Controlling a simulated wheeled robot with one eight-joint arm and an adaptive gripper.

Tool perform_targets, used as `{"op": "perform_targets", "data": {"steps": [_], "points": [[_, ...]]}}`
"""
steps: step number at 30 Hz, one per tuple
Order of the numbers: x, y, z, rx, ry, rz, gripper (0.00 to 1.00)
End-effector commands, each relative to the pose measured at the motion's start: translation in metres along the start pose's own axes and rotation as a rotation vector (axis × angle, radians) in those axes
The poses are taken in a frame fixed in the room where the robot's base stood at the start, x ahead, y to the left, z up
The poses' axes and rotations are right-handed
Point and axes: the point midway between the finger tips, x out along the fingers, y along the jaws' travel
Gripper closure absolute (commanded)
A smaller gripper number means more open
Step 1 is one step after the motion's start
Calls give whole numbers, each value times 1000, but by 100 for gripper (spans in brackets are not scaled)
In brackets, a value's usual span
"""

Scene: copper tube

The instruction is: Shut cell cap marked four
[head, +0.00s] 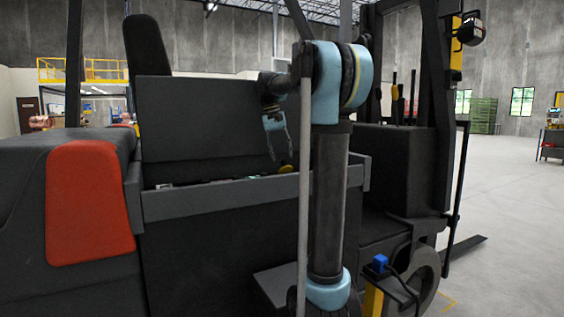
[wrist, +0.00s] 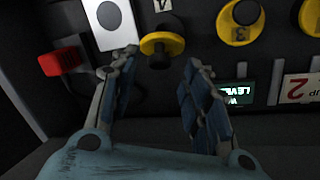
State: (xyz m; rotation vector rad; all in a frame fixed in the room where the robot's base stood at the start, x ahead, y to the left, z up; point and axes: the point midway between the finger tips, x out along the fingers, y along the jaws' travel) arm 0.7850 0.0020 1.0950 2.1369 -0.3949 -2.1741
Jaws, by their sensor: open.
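The yellow cap (wrist: 176,45) beside the white "4" label (wrist: 162,5) sits on the dark battery top in the wrist view, with a dark piece on its near side. It looks tilted compared with the cap marked 3, but I cannot tell exactly how far it stands open. My gripper (wrist: 160,60) is open and empty, its fingertips on either side of the cap's near edge. I cannot tell whether they touch it. In the head view my gripper (head: 277,143) points down into the forklift's battery compartment, just above a small yellow spot.
The yellow cap marked 3 (wrist: 240,18) lies to the right, with another yellow cap (wrist: 311,17) at the edge. A red connector (wrist: 60,61), a white plate (wrist: 109,25) and a lit green display (wrist: 237,94) are close by. The compartment's grey rim (head: 220,200) stands in front.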

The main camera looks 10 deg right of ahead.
Motion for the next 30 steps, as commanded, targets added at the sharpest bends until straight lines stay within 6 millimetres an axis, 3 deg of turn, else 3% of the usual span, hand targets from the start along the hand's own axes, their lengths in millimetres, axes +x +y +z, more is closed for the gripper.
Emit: {"op": "perform_targets", "data": {"steps": [6, 18, 20, 24, 30], "points": [[24, 1, 0, 3, 0, 0, 57], [30, 1, 0, 2, 0, 0, 57], [30, 1, 0, 2, 0, 0, 68], [30, 0, 0, 1, 0, 0, 100], [30, 0, 0, 1, 2, -2, 100]]}}
